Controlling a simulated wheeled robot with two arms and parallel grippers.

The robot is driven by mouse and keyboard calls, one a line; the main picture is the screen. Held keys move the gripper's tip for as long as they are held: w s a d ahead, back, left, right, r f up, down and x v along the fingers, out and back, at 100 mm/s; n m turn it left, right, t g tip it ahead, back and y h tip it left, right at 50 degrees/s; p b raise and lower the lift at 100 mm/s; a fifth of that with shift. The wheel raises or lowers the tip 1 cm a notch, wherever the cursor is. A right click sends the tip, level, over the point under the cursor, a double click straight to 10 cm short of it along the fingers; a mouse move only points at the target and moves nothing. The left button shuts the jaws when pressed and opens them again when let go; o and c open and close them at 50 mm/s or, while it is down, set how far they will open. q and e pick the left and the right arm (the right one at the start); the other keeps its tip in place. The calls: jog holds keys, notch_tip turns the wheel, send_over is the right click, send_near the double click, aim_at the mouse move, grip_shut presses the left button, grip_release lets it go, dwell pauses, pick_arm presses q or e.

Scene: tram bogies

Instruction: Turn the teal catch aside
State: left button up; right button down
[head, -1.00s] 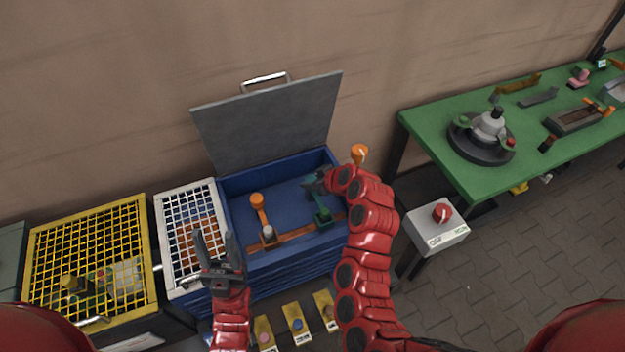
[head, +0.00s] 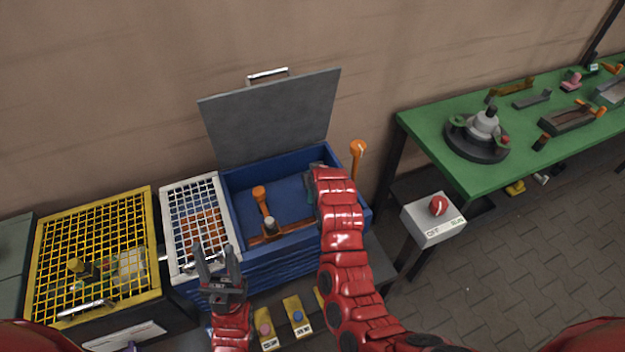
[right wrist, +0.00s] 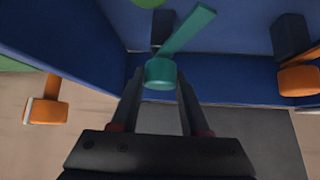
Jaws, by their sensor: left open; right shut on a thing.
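The teal catch (right wrist: 190,30) shows in the right wrist view as a flat bar running up and right from a round knob. My right gripper (right wrist: 158,88) is shut on the knob, one finger on each side. In the head view the catch and the right fingers are mostly hidden behind my right arm, inside the open blue box (head: 285,252). An orange-handled lever (head: 262,200) stands in the box, left of the right arm. My left gripper (head: 218,268) is open and empty, in front of the box and the white grid.
The grey lid (head: 270,120) stands raised behind the box. Left are a white grid (head: 200,215) and a yellow mesh cover (head: 95,250). An orange-topped post (head: 357,150) rises by the box's right side. A switch box (head: 432,222) and green table (head: 440,120) stand to the right.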

jog(key=m+h+b, duration=0.1)
jog(key=m+b, duration=0.1)
jog(key=b, duration=0.1)
jog(key=m+h+b, duration=0.2)
jog(key=b, duration=0.1)
jog(key=m+h+b, duration=0.1)
jog(key=m+b, duration=0.1)
jog(key=b, duration=0.1)
jog(key=shift+a+f+h+b, duration=0.15)
jog(key=shift+a+h+b, duration=0.1)
jog(key=shift+h+b, duration=0.1)
jog(key=shift+d+m+h+b, duration=0.1)
jog(key=shift+m+h+b, duration=0.25)
jog(key=shift+b, duration=0.35)
jog(key=shift+c, duration=2)
grip_release()
jog(key=shift+r, duration=0.25)
jog(key=v, duration=1.7)
jog(key=shift+r, duration=0.25)
